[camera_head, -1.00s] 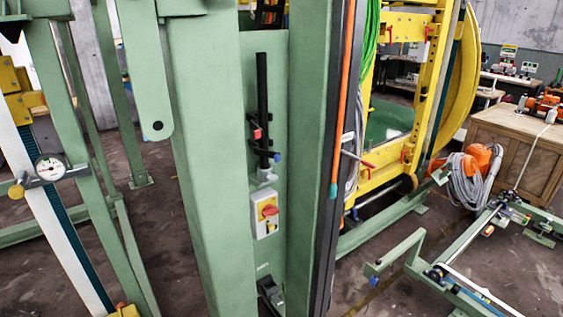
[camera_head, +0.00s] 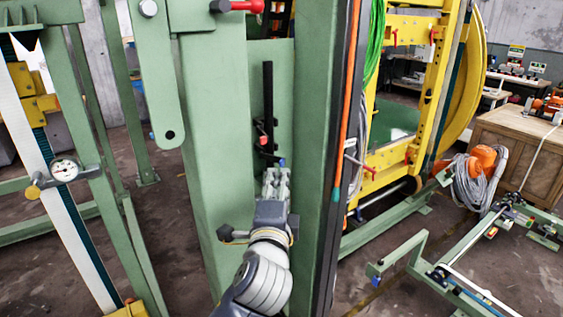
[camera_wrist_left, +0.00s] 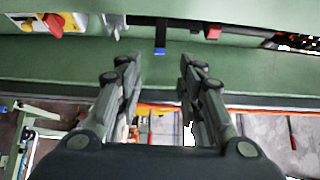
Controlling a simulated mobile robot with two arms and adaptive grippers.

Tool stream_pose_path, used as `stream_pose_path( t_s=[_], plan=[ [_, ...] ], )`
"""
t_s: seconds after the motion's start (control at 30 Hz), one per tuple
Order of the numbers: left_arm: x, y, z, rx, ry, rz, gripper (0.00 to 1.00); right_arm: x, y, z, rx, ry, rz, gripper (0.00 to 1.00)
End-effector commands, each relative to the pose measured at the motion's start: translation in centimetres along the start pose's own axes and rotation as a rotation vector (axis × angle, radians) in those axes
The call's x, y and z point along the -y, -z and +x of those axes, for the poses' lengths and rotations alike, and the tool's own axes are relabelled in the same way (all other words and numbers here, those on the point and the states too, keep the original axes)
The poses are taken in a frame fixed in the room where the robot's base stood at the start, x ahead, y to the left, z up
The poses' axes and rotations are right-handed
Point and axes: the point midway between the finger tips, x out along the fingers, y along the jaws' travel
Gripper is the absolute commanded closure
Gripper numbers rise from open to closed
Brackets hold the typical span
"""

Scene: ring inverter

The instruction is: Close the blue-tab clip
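The blue tab (camera_head: 282,162) of the clip shows just beyond my left gripper (camera_head: 277,172), low on the dark vertical bar on the green column. In the left wrist view the blue tab (camera_wrist_left: 160,50) hangs down between and just past my left fingertips (camera_wrist_left: 160,65). These fingers are apart with nothing between them, and I see no contact with the tab. The clip's body is mostly hidden by the gripper in the head view. My right gripper is in neither view.
A red tab (camera_head: 263,140) sits higher on the same bar; it also shows in the left wrist view (camera_wrist_left: 212,33). A yellow box with a red knob (camera_wrist_left: 55,24) is nearby. The green column's walls (camera_head: 315,130) flank the recess. An orange hose (camera_head: 346,95) runs down its right edge.

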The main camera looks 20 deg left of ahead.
Motion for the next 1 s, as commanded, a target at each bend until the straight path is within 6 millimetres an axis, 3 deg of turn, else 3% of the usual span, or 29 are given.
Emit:
stream_pose_path(
  t_s=[0.6, 1.0],
  plan=[
    [0.2, -0.1, 9.4, 0.002, 0.001, 0.001, 0.65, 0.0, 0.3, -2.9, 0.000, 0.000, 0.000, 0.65],
    [0.0, -0.1, 10.7, 0.001, 0.001, -0.002, 0.65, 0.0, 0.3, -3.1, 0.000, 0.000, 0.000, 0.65]
  ],
)
